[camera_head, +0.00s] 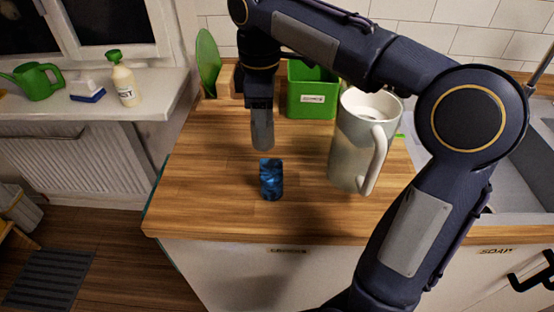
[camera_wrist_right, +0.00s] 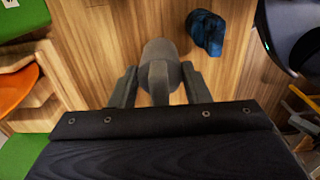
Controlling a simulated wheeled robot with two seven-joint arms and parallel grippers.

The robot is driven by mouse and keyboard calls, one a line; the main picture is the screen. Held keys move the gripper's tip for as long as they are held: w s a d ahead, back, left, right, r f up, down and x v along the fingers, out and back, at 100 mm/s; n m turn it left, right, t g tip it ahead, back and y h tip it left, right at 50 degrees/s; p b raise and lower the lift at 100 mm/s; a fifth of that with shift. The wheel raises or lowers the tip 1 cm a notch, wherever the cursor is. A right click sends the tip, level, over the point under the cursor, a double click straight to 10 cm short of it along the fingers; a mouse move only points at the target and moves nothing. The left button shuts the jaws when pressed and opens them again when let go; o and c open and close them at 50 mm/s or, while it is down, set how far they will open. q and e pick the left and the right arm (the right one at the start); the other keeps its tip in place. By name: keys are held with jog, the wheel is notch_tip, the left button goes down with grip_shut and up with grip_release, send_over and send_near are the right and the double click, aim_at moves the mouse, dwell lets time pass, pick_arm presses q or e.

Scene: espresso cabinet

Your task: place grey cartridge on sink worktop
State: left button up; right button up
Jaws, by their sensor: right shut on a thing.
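The grey cartridge (camera_wrist_right: 160,55) is between the two fingers of my right gripper (camera_wrist_right: 159,84) in the right wrist view. In the head view my right gripper (camera_head: 260,103) points down over the wooden sink worktop (camera_head: 215,185), with a grey shape below it that seems to be fingers and cartridge together. I cannot tell whether the cartridge touches the wood. A dark blue patterned cartridge (camera_head: 271,180) stands upright on the worktop, just in front of my gripper, and it also shows in the right wrist view (camera_wrist_right: 206,32). My left gripper is not in view.
A green box (camera_head: 311,90) and a wooden block with a green board (camera_head: 207,62) stand at the back. The sink (camera_head: 520,150) is at the right. The worktop's left and front are clear.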

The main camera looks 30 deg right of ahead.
aim_at(264, 144)
notch_tip(264, 144, down, 7)
jog(key=shift+f+b, duration=0.2)
jog(key=shift+b, duration=0.45)
jog(key=shift+f, duration=0.15)
jog(key=o, duration=1)
notch_tip(264, 144, up, 12)
jog(key=p, duration=0.3)
jog(key=shift+r, duration=0.2)
